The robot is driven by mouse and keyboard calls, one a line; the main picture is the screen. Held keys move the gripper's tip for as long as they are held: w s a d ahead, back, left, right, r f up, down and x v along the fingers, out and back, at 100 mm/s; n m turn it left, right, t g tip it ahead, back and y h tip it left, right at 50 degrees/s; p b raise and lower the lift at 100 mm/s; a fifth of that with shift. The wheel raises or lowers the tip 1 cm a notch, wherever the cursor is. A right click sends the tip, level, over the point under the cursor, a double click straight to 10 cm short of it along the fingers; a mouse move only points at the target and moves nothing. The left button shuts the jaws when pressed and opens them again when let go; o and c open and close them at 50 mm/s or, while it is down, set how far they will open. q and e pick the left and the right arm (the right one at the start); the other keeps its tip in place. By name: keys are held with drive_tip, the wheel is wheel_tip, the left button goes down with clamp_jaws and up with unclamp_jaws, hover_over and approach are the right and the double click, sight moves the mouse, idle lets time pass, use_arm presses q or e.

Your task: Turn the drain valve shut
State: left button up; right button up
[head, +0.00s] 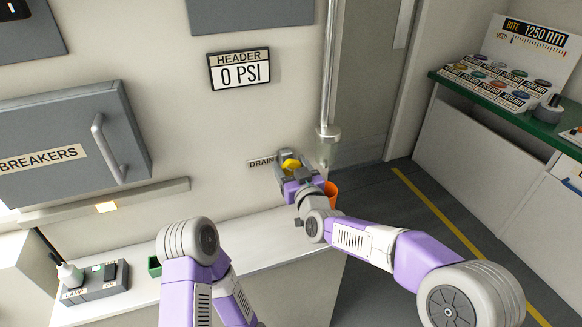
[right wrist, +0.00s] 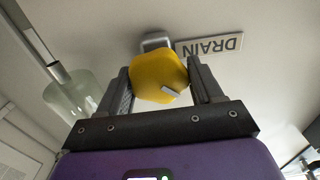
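The drain valve has a yellow knob (head: 291,165) on the wall, beside the DRAIN label (head: 262,162). In the right wrist view the yellow knob (right wrist: 158,77) sits between the fingers of my right gripper (right wrist: 160,85), with a finger close against each side. The right gripper (head: 296,174) appears closed on the knob. A small pale mark shows on the knob's face. The grey mount (right wrist: 157,41) shows behind it. My left arm shows at the bottom of the head view, but its gripper is not in view.
A clear cup (head: 328,150) under a vertical pipe is just right of the valve, with an orange container (head: 331,190) below. The header gauge (head: 240,70) reads 0 PSI. A breaker box (head: 70,143) is at left. A green-topped counter (head: 500,110) stands at right.

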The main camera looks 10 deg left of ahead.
drive_tip(key=c, duration=0.5)
drive_tip(key=shift+d+m, duration=0.1)
drive_tip(key=shift+m, duration=1.3)
drive_tip(key=o, duration=0.9)
drive_tip(key=shift+o, duration=0.2)
drive_tip(key=v, duration=0.7)
drive_tip(key=shift+s+d+p, duration=0.2)
drive_tip(key=shift+p, duration=0.25)
